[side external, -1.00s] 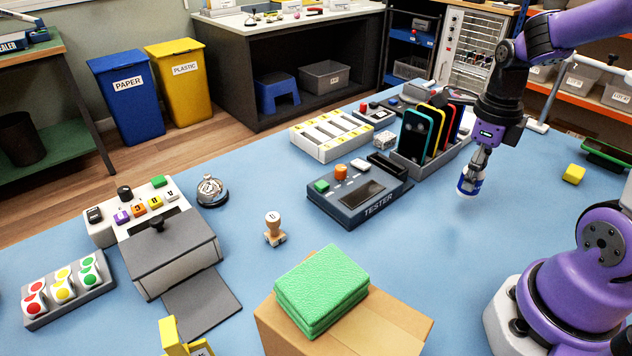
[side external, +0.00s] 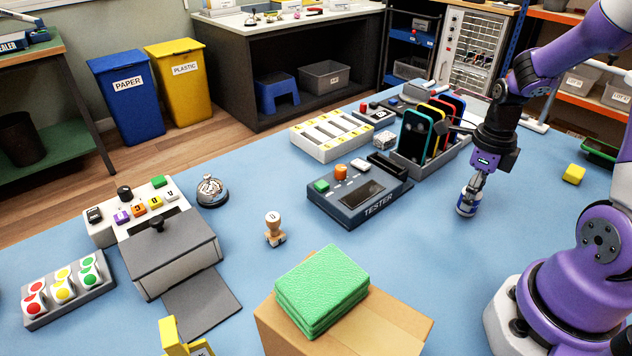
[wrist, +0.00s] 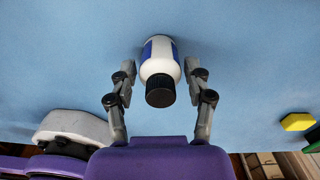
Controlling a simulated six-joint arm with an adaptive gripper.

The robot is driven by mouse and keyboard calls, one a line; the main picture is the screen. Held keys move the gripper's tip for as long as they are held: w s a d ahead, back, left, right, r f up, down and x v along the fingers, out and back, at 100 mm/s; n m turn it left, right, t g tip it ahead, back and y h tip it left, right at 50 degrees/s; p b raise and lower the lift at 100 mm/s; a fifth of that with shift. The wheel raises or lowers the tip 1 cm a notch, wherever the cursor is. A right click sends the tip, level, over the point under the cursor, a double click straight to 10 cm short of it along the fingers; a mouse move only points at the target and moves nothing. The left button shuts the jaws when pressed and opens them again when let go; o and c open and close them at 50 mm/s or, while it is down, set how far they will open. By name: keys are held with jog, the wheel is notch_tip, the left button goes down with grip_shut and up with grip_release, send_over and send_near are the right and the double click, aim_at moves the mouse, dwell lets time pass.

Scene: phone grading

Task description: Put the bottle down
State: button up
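The bottle (side external: 467,203), white with a blue label and a black cap, stands upright on the blue table mat, under my gripper (side external: 474,184). In the wrist view the bottle (wrist: 160,58) is between the two fingers of my gripper (wrist: 161,70), its cap toward the camera. A narrow strip of blue mat appears between each finger and the bottle, so the fingers look open around it and not pressed on it. The bottle's underside is hidden.
The grey rack of phones (side external: 412,160) and the tester (side external: 345,205) are left of the bottle. A yellow block (side external: 574,173) lies to its right. A green sponge (side external: 320,288) rests on a cardboard box (side external: 400,326) in front. The mat around the bottle is clear.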

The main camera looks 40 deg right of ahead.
dwell(0.3)
notch_tip(320, 180, up, 12)
jog(key=shift+f, duration=0.25)
jog(key=shift+a+r, duration=0.15)
jog(key=shift+r, duration=0.2)
jog(key=a+r+n+t, duration=0.1)
jog(key=a+n, duration=0.6)
jog(key=n, duration=1)
jog(key=a+r+n+t, duration=0.1)
jog(key=a+n+t, duration=0.3)
jog(key=n, duration=1.3)
jog(key=a, duration=0.3)
jog(key=shift+w+a+r+t, duration=0.2)
jog(key=shift+a+r+t, duration=0.1)
jog(key=shift+a+r, duration=0.05)
